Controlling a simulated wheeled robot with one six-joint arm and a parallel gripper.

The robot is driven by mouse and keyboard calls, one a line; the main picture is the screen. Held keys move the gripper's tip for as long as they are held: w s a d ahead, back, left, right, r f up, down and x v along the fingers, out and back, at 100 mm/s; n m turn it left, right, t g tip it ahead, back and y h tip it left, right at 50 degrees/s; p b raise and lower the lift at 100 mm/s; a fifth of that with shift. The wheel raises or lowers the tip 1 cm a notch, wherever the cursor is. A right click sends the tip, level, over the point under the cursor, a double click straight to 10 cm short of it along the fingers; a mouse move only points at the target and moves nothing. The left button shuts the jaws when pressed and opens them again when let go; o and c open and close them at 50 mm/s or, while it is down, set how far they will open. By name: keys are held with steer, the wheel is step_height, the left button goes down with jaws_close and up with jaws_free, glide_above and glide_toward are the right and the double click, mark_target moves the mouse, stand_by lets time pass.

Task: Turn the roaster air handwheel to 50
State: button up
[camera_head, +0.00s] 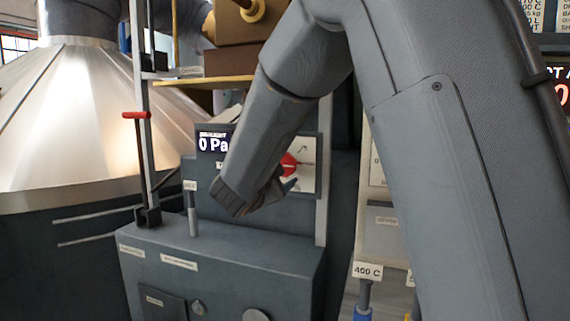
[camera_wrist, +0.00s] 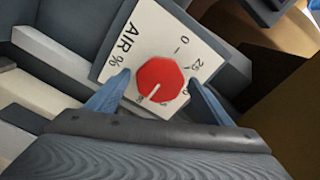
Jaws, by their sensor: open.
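The roaster air handwheel is a red, faceted knob (camera_wrist: 160,80) on a white plate (camera_wrist: 146,40) marked "AIR %", with 0 and 25 readable. A white pointer line on the knob points toward the lower edge of the plate in the wrist view. The figures there are too small to read. My gripper (camera_wrist: 159,77) is open, with one blue finger on each side of the knob. I cannot tell whether the fingers touch it. In the head view the red knob (camera_head: 289,164) is partly hidden behind my gripper (camera_head: 284,185).
A dark display (camera_head: 213,143) reading "0 Pa" stands left of the knob. A grey cabinet (camera_head: 220,262) with small knobs lies below. An upright post with a red handle (camera_head: 136,115) and a metal cone (camera_head: 65,120) are at left.

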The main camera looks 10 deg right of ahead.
steer(key=shift+w+d, duration=0.45)
steer(key=shift+w, duration=0.15)
steer(key=c, duration=1.1)
steer(key=shift+o, duration=0.2)
